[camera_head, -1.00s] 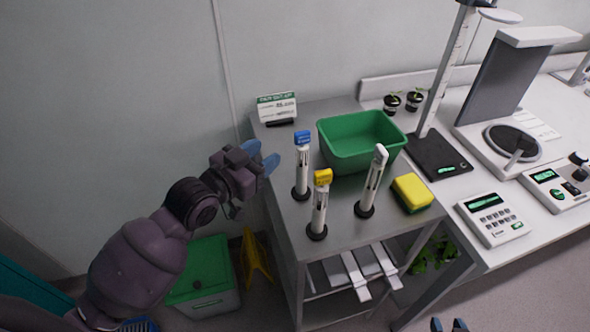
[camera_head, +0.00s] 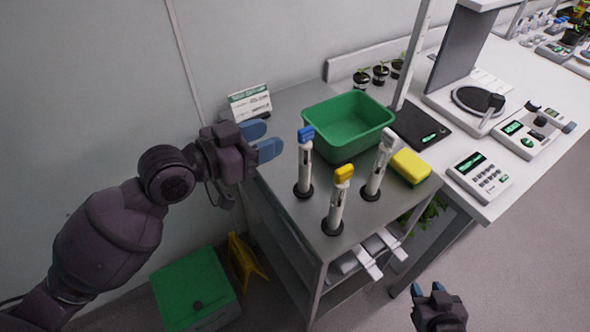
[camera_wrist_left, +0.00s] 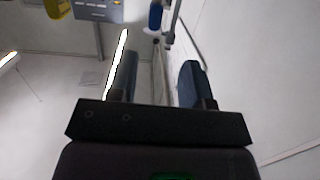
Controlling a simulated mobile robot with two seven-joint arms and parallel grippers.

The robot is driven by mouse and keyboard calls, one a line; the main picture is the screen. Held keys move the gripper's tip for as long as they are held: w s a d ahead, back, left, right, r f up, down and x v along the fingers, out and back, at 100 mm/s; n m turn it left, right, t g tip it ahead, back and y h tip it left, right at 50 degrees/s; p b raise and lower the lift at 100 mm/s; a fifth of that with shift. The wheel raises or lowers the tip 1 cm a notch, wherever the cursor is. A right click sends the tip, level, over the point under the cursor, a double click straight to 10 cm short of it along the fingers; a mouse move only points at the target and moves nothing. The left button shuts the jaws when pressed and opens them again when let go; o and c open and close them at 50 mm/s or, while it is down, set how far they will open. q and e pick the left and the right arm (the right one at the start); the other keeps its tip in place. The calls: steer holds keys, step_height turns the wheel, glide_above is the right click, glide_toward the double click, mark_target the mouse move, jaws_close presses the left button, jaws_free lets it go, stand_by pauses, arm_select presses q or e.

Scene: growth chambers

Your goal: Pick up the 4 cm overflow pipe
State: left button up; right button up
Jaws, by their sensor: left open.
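Three upright white pipes stand in dark round bases on the steel cart: one with a blue cap (camera_head: 305,165), one with a yellow cap (camera_head: 338,205), one with a pale cap (camera_head: 378,168). I cannot tell from their look which is the 4 cm overflow pipe. My left gripper (camera_head: 261,140) is open and empty, at the cart's left edge, left of the blue-capped pipe and apart from it. In the left wrist view its open fingers (camera_wrist_left: 155,82) have a blue object (camera_wrist_left: 155,16) beyond them. My right gripper (camera_head: 428,288) is open and empty, low at the right, away from the pipes.
A green bin (camera_head: 346,148) stands behind the pipes, with a yellow sponge (camera_head: 410,166) to its right. A small sign (camera_head: 250,102) stands at the cart's back left. A white bench (camera_head: 478,205) with instruments adjoins the cart. A green lidded box (camera_head: 190,280) is on the floor.

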mark_target(313, 129)
arm_select(q)
steer(key=shift+g, duration=0.6)
steer(key=x, duration=0.4)
steer(key=shift+s+d+f, duration=0.1)
steer(key=shift+d, duration=0.3)
steer(key=shift+p+x, duration=0.5)
steer(key=shift+x, duration=2.55)
steer(key=shift+a+f, duration=0.1)
steer(key=shift+f, duration=0.1)
jaws_close()
